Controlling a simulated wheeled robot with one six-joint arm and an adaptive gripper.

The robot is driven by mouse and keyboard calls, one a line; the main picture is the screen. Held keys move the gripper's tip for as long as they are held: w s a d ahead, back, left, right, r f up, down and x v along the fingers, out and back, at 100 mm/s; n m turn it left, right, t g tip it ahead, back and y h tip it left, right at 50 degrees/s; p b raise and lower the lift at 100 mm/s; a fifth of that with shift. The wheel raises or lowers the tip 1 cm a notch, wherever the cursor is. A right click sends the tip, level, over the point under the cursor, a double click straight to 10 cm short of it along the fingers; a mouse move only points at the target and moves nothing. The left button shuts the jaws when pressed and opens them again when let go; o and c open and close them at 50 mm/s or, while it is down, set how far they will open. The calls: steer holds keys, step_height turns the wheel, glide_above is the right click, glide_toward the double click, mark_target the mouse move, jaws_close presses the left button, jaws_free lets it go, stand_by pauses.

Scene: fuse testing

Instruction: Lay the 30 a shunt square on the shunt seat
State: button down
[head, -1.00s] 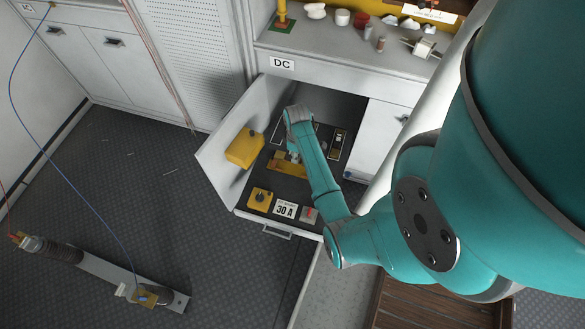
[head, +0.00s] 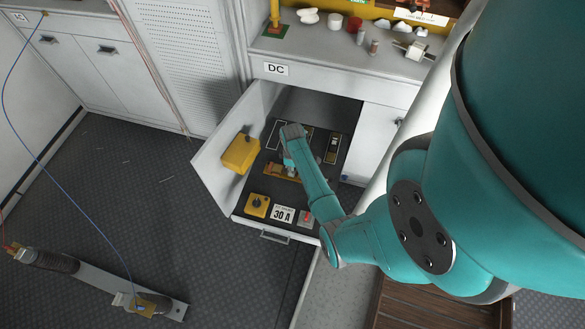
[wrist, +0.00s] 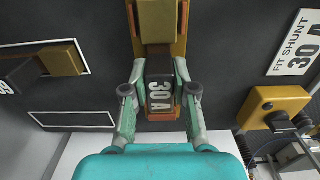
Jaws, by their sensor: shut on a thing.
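My gripper (wrist: 160,92) is shut on the 30 A shunt (wrist: 160,72), with one finger on each side of its dark body. I cannot tell whether the shunt touches the seat.
A white "FIT SHUNT 30 A" card (head: 283,213) lies near the drawer front, beside a yellow knob box (head: 257,205). Another yellow box (head: 240,153) is at the open door.

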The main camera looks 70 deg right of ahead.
steer(key=c, duration=0.9)
jaws_free()
step_height(320, 180, up, 12)
steer(key=a+f+t+h, duration=0.2)
steer(key=a+f, duration=0.3)
steer(key=a, duration=0.7)
steer(key=s+a+r+t+h, duration=0.1)
steer(key=s+a+r+t, duration=0.1)
steer(key=a, duration=0.4)
steer(key=s+a+r+t, duration=0.2)
steer(key=s+a, duration=0.1)
steer(key=a, duration=0.4)
steer(key=s+a+r+t+y, duration=0.1)
steer(key=s+a+r+t, duration=0.2)
steer(key=r, duration=0.6)
steer(key=s+a+r+t+y, duration=0.1)
steer(key=s+a+r+t, duration=0.2)
steer(key=r, duration=0.5)
steer(key=s+a+r+t+y, duration=0.1)
steer(key=s+a+r+t, duration=0.2)
steer(key=r, duration=0.6)
steer(key=shift+s+a+r+m, duration=0.2)
steer(key=shift+s+a, duration=0.45)
steer(key=shift+s, duration=0.15)
steer(key=shift+s+a+r+m, duration=0.15)
steer(key=shift+s+a+m, duration=0.05)
steer(key=shift+s+a, duration=0.55)
steer(key=shift+d, duration=0.1)
